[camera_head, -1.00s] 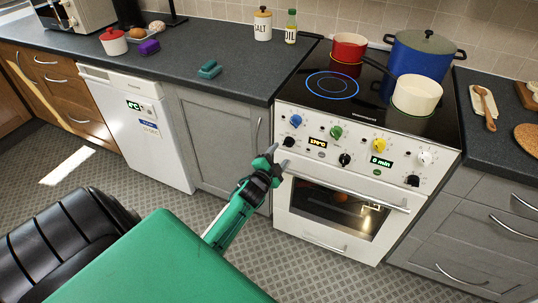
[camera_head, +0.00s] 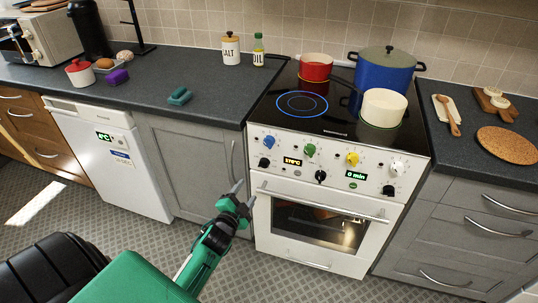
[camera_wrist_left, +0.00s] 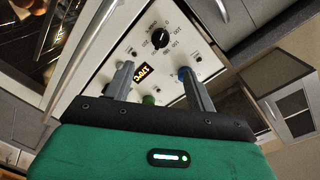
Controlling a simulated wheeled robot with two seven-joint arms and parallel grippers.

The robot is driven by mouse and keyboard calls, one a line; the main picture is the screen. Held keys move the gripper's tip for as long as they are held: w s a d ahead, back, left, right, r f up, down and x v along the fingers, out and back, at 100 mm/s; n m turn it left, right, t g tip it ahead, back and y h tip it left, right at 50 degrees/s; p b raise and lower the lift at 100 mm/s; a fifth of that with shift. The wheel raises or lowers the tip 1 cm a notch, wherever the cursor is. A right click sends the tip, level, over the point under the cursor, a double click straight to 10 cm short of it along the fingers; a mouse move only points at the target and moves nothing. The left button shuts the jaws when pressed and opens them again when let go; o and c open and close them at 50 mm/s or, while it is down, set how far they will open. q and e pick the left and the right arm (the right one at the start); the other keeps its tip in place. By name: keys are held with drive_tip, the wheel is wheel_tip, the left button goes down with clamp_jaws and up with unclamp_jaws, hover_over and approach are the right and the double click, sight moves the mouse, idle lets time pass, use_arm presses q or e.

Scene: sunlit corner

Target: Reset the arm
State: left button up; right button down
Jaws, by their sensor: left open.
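My left gripper (camera_head: 243,194) is in front of the white oven (camera_head: 325,215), near its left edge and below the knob row. Its two fingers are apart, with nothing seen between them. In the left wrist view my left gripper (camera_wrist_left: 158,82) also shows parted, empty fingers, with the oven's control panel (camera_wrist_left: 143,47) behind them. Whether a finger touches the oven cannot be told. My right gripper is not in view.
A red pot (camera_head: 316,67), a blue pot (camera_head: 384,75) and a cream pot (camera_head: 383,108) stand on the black hob (camera_head: 340,125). The dark counter (camera_head: 180,75) holds a salt jar (camera_head: 230,48) and an oil bottle (camera_head: 258,50). Patterned floor (camera_head: 140,235) is free ahead.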

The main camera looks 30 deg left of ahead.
use_arm(q)
drive_tip(key=s+d+f+n+g+h+p, duration=0.1)
drive_tip(key=s+d+f+g+p, duration=0.3)
drive_tip(key=f, duration=0.6)
drive_tip(key=s+d+f+n+g+b, duration=0.1)
drive_tip(key=s+f, duration=0.5)
drive_tip(key=f, duration=0.3)
drive_tip(key=s+d+f+n+g+h+p, duration=0.1)
drive_tip(key=s+d+f+n+g+p, duration=0.3)
drive_tip(key=f, duration=0.6)
drive_tip(key=s+d+f+g, duration=0.1)
drive_tip(key=s+f, duration=0.3)
drive_tip(key=s, duration=0.7)
drive_tip(key=s+d+f+g+p, duration=0.1)
drive_tip(key=s+f, duration=0.4)
drive_tip(key=s, duration=0.6)
drive_tip(key=s+d+f+g+h+p, duration=0.1)
drive_tip(key=s+d+f+g, duration=0.2)
drive_tip(key=s, duration=0.8)
drive_tip(key=shift+s+f+n+g, duration=0.15)
drive_tip(key=shift+f+n+g, duration=0.15)
drive_tip(key=shift+f+g, duration=0.6)
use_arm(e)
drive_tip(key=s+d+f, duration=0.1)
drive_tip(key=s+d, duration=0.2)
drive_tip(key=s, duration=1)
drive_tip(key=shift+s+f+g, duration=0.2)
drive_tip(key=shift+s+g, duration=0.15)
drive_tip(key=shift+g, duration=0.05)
